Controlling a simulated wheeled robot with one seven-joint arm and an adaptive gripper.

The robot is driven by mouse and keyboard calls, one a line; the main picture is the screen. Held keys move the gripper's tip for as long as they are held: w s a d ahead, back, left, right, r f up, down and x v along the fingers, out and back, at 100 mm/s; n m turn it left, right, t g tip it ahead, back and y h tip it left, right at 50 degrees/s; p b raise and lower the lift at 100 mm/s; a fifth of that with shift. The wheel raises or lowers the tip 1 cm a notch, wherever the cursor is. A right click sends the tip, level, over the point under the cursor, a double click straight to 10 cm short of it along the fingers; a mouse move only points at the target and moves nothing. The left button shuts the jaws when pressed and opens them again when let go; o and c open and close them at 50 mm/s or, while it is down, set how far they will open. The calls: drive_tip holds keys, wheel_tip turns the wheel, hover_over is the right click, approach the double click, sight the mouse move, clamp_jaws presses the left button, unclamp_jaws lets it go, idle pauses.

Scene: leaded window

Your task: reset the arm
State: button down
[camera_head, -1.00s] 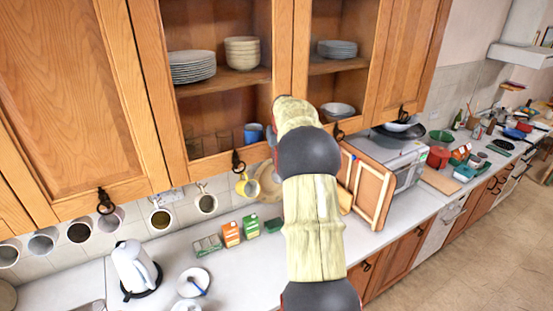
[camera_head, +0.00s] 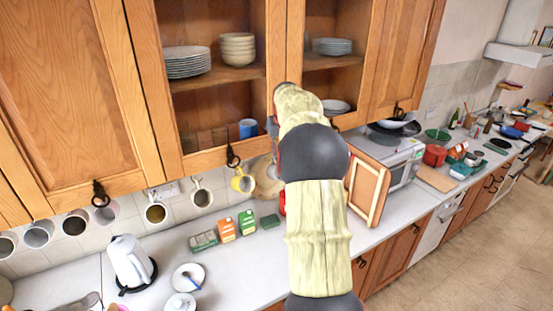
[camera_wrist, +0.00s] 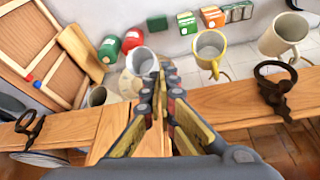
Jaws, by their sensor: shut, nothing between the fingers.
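My arm (camera_head: 318,225) rises through the middle of the head view, up to the open wall cabinets. Its far end hides my gripper there. In the wrist view my gripper (camera_wrist: 166,72) is shut, its fingers together with nothing between them. The fingers reach out past the wooden cabinet edge (camera_wrist: 225,101), over the area of the hanging mugs. A white mug (camera_wrist: 142,62) shows right beside the fingertips; I cannot tell whether they touch. A yellow mug (camera_wrist: 209,48) hangs to the right of them.
The cabinets hold plates (camera_head: 187,62), bowls (camera_head: 238,49) and a blue cup (camera_head: 248,128). Black handles (camera_wrist: 277,88) stick out from the doors. Below are a kettle (camera_head: 130,262), small cartons (camera_head: 226,229), a wooden frame board (camera_head: 367,190) and a microwave (camera_head: 402,165). The floor at right is clear.

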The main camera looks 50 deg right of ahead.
wheel_tip(320, 180, up, 5)
drive_tip(key=s, duration=0.3)
drive_tip(key=s+a+f+n+y+b, duration=0.1)
drive_tip(key=s+a+f+b, duration=0.6)
drive_tip(key=a, duration=1.1)
drive_tip(key=s+a+f+n+t+b, duration=0.1)
drive_tip(key=s+a+f+n+b, duration=0.3)
drive_tip(key=a+f+b, duration=0.6)
drive_tip(key=s+a+f+n+t+y+b, duration=0.1)
drive_tip(key=s+a+f+b, duration=0.8)
drive_tip(key=a, duration=1.8)
wheel_tip(320, 180, down, 4)
drive_tip(key=shift+s+f+n+y+b, duration=0.25)
drive_tip(key=shift+s+n+y+b, duration=0.05)
drive_tip(key=shift+n, duration=0.4)
drive_tip(key=shift+a, duration=0.1)
